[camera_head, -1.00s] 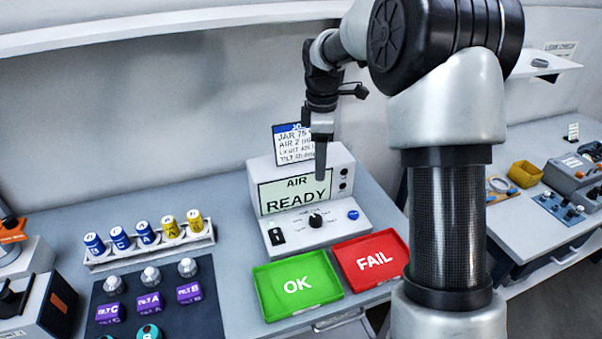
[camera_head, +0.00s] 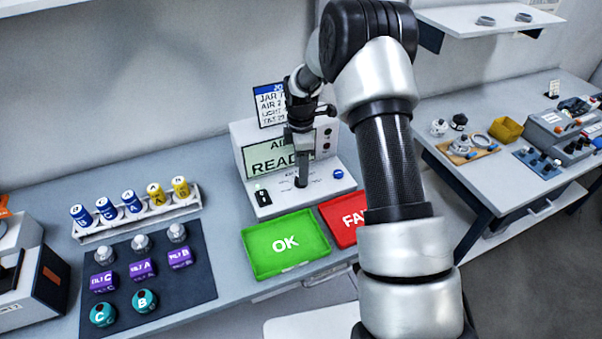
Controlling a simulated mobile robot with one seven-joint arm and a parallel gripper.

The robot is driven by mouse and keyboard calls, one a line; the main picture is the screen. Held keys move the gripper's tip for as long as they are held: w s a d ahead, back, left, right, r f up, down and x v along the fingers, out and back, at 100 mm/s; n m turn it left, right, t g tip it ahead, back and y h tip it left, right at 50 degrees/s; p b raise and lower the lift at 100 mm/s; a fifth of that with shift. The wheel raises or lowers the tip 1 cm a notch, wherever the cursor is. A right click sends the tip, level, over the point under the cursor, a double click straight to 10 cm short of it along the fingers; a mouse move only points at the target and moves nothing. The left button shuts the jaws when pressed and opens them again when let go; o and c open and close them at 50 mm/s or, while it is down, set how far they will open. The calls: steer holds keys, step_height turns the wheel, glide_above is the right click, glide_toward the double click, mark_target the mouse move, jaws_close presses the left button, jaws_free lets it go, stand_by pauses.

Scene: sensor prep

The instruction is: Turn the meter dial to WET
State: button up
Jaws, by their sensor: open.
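The meter (camera_head: 240,150) is a white box at the back of the bench. My gripper (camera_head: 301,183) points down over the meter's sloped front panel (camera_head: 272,203), at the place of the black dial. The dial is hidden behind the fingers, so its pointer cannot be read. I cannot tell whether the fingers touch it. A black switch (camera_head: 262,197) is left of the gripper and a blue button (camera_head: 338,174) is right of it.
A green OK tray (camera_head: 262,262) and a red FAIL tray (camera_head: 330,213) lie in front of the meter. A rack (camera_head: 150,222) of several blue and yellow cylinders and a dark mat (camera_head: 195,285) of sensors stand left. My arm covers part of the red tray.

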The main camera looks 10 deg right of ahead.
steer(key=shift+f, duration=1.55)
steer(key=shift+c, duration=0.3)
steer(key=c, duration=1)
